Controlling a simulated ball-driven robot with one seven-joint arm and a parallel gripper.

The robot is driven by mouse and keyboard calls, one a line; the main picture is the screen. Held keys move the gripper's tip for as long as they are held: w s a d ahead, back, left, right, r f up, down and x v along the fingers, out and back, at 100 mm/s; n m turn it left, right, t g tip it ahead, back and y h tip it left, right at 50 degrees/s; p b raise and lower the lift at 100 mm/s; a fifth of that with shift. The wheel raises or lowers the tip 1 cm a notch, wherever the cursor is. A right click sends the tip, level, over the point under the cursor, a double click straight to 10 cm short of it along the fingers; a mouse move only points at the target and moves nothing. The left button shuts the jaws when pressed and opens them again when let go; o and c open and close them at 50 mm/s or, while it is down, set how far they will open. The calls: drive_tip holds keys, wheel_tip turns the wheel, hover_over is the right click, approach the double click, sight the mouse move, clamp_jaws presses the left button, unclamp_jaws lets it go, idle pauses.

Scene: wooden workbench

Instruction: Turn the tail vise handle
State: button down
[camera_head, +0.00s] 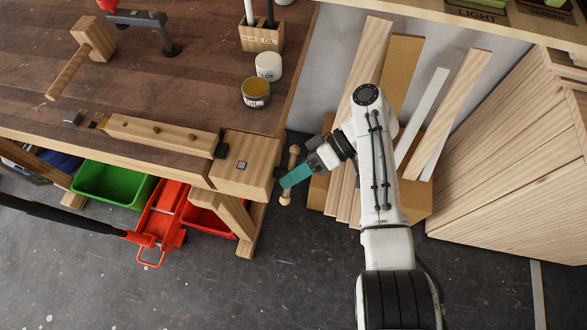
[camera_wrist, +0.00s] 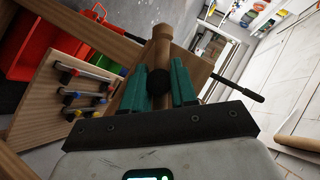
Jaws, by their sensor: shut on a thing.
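The tail vise (camera_head: 246,164) is a wooden block at the right end of the workbench (camera_head: 190,105). Its handle (camera_head: 291,165) is a wooden bar with knobbed ends, standing out to the right of the block and close to upright in the head view. My gripper (camera_head: 287,181) reaches it from the right, with teal fingers shut on the handle. In the wrist view, the fingers (camera_wrist: 159,85) sit on both sides of the handle (camera_wrist: 162,45) and a dark round hub. The fingers hide part of the handle.
A green bin (camera_head: 110,183), a red bin (camera_head: 210,222) and a red jack (camera_head: 160,220) are below the bench. A jar (camera_head: 256,93) and a glue pot (camera_head: 268,66) stand near the bench edge. Boards (camera_head: 455,110) lean behind my arm.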

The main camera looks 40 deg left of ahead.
drive_tip(key=shift+d+f+m+g+h+b, duration=0.35)
drive_tip(key=shift+m+g+b, duration=0.35)
drive_tip(key=shift+g+b, duration=0.3)
drive_tip(key=shift+m+g+b, duration=0.5)
drive_tip(key=shift+b, duration=0.85)
idle(0.7)
drive_tip(key=c, duration=1.1)
unclamp_jaws()
drive_tip(key=shift+r, duration=0.15)
drive_tip(key=shift+c, duration=0.2)
drive_tip(key=shift+o, duration=1.3)
drive_tip(key=shift+a+r, duration=0.1)
drive_tip(key=shift+a, duration=0.05)
